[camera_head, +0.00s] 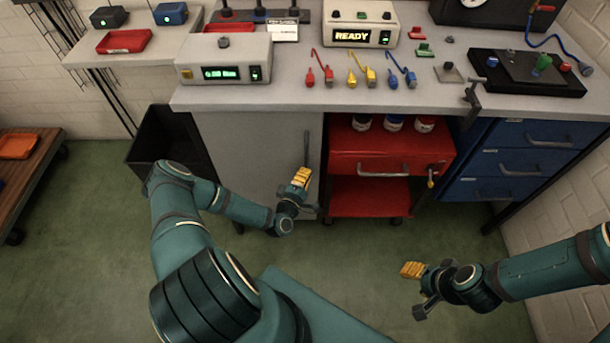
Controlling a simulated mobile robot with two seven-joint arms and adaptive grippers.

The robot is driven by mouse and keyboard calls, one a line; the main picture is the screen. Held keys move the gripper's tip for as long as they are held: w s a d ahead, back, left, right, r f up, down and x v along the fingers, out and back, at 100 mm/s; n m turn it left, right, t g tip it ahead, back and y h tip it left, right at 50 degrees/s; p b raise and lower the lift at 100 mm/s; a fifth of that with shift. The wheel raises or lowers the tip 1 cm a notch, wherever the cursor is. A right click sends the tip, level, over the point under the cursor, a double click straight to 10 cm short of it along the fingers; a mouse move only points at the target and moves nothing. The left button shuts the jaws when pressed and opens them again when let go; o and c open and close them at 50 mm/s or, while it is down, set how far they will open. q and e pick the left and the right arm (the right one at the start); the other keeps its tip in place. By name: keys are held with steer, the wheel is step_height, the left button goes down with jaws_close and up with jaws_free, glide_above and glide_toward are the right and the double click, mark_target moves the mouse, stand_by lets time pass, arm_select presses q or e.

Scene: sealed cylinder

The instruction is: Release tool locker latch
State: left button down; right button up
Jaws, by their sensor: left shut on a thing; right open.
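The grey locker (245,150) stands under the bench, left of the red tool cart. A slim upright grey handle (307,145) shows near the right edge of its door, which looks closed. My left gripper (301,177), with yellow finger pads, is shut on the lower part of this handle. The fingers hide the gripped part, and I cannot make out the latch mechanism. My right gripper (413,288) is open and empty, low over the green floor in front of the cart.
The red cart (343,152) with a drawer and jars stands right of the locker. Blue drawers (537,160) are further right. A black bin (150,140) stands left of the locker. The bench (290,97) above holds devices and small coloured parts. The floor in front is clear.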

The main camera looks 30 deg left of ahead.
arm_select(q)
steer(key=shift+r, duration=0.1)
steer(key=shift+w+d+r+m+g+y+p, duration=0.1)
steer(key=shift+m+g+y+p, duration=0.8)
steer(key=shift+m+p, duration=1.1)
steer(key=shift+w+d+m+g+y+p, duration=0.1)
steer(key=shift+m+g+y+p, duration=0.4)
steer(key=shift+m+g+p, duration=1.35)
steer(key=shift+r+m+g+y+p, duration=0.1)
steer(key=shift+m+g+y+p, duration=0.55)
steer(key=shift+m, duration=2.2)
steer(key=shift+f+t+p, duration=0.1)
steer(key=shift+t+p, duration=0.2)
steer(key=shift+p, duration=0.25)
steer(key=c, duration=1)
jaws_free()
steer(key=shift+s, duration=0.15)
